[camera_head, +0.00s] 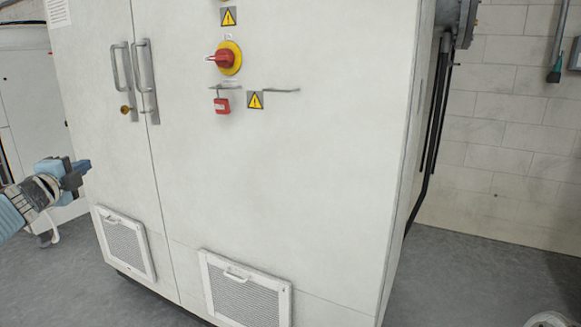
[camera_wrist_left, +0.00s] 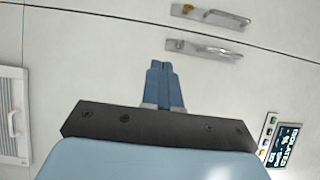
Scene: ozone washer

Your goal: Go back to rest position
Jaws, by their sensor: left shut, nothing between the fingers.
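My left gripper (camera_head: 78,173) comes in from the left in the head view, in front of the lower left part of a white cabinet (camera_head: 300,180). In the left wrist view its blue fingers (camera_wrist_left: 163,85) are together and hold nothing, pointing toward the cabinet front. They appear apart from the cabinet's door handles (camera_head: 146,80), which also show in the left wrist view (camera_wrist_left: 205,49). My right gripper cannot be made out in either view.
The cabinet bears a red and yellow rotary switch (camera_head: 227,58), a red padlock (camera_head: 222,105) and vent grilles (camera_head: 247,292) low down. A dark cable (camera_head: 430,140) runs down its right side.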

